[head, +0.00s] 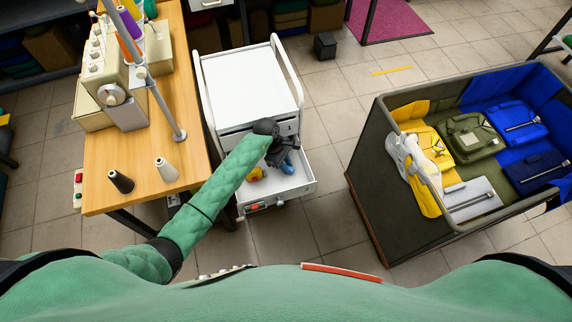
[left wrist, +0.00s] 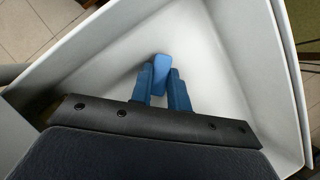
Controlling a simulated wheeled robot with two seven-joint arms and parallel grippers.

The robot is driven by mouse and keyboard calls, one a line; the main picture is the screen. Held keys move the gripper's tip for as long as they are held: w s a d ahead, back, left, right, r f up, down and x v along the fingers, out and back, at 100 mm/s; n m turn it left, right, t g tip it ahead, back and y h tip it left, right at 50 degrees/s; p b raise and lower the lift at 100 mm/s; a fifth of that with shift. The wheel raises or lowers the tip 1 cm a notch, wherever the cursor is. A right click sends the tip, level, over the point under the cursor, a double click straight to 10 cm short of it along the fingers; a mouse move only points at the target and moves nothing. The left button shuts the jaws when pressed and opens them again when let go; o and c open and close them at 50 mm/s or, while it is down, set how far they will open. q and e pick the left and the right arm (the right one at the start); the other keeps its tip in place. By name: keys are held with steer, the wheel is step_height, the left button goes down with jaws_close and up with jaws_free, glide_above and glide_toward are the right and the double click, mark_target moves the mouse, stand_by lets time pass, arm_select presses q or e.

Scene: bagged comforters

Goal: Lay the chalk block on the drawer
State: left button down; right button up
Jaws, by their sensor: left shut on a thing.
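The chalk block (left wrist: 161,75) is a small light blue block. My left gripper (head: 286,164) is shut on it; in the left wrist view, the block sits between the two darker blue fingers of the gripper (left wrist: 163,92). The white drawer (head: 305,184) of the cart is pulled open, and the gripper is over its inside. The left wrist view shows the drawer's bare white floor and walls (left wrist: 215,60) around the fingers. Whether the block touches the drawer floor, I cannot tell. My right gripper is out of view.
The white cart (head: 250,85) has a clear top with raised side rails. A yellow thing (head: 256,174) lies in the drawer, partly hidden by my left arm. A wooden table (head: 155,192) with thread cones stands left. A large bin (head: 368,177) with bagged comforters stands right.

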arm_select(q)
steer(key=shift+f+b, duration=0.35)
steer(key=shift+f, duration=0.05)
steer(key=c, duration=0.6)
jaws_free()
stand_by(0.4)
steer(key=shift+p+v, duration=0.6)
steer(key=shift+v, duration=1.25)
steer(key=v, duration=0.3)
steer(key=shift+s+d+r+p, duration=0.1)
steer(key=shift+d+r+p, duration=0.1)
steer(key=shift+p, duration=0.2)
